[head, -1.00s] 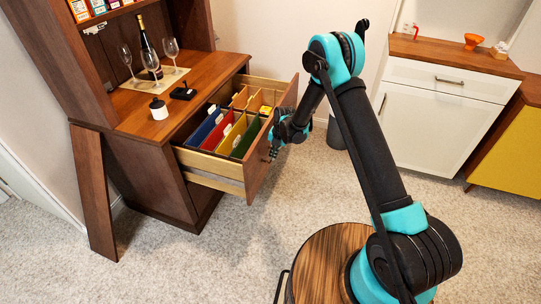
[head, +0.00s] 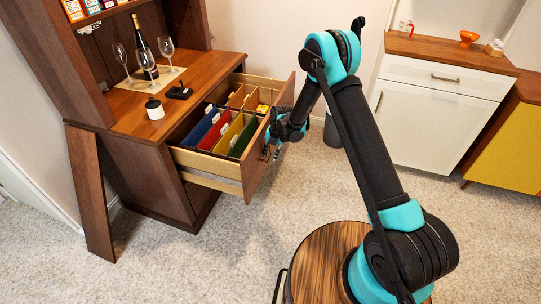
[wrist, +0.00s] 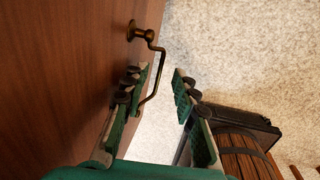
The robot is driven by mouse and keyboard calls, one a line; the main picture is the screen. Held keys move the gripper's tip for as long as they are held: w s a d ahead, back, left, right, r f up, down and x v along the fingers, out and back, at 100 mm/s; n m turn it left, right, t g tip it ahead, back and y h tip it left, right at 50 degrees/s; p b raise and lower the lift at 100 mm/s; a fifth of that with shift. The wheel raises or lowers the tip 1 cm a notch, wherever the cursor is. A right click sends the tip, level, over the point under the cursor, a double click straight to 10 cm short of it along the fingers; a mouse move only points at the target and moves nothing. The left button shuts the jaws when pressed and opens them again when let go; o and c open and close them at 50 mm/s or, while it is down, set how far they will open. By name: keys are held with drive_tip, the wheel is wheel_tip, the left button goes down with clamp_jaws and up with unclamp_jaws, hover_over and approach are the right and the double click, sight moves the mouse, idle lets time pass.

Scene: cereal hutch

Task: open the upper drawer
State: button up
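The upper drawer (head: 262,150) of the brown hutch stands pulled far out, showing its light wooden side and coloured folders inside. In the wrist view its brown front (wrist: 70,70) fills the left side, with a bent brass handle (wrist: 161,62) on it. My gripper (head: 272,148) is at the drawer front. In the wrist view my gripper (wrist: 158,82) has its two green fingers spread apart. The handle bar passes between them, close to the left finger and clear of the right one. Whether the left finger touches the handle or drawer front cannot be told.
A wine bottle (head: 145,48), several glasses and a white jar (head: 154,109) stand on the hutch top. A brown board (head: 90,190) leans at the hutch's left. A white cabinet (head: 432,120) stands at right. Carpet (head: 250,255) in front of the drawer is clear.

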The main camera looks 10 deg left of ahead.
wheel_tip(320, 180, up, 12)
drive_tip(key=d, duration=0.2)
drive_tip(key=shift+d+f, duration=0.15)
drive_tip(key=shift+d, duration=0.05)
drive_tip(key=shift+s, duration=0.1)
idle(0.3)
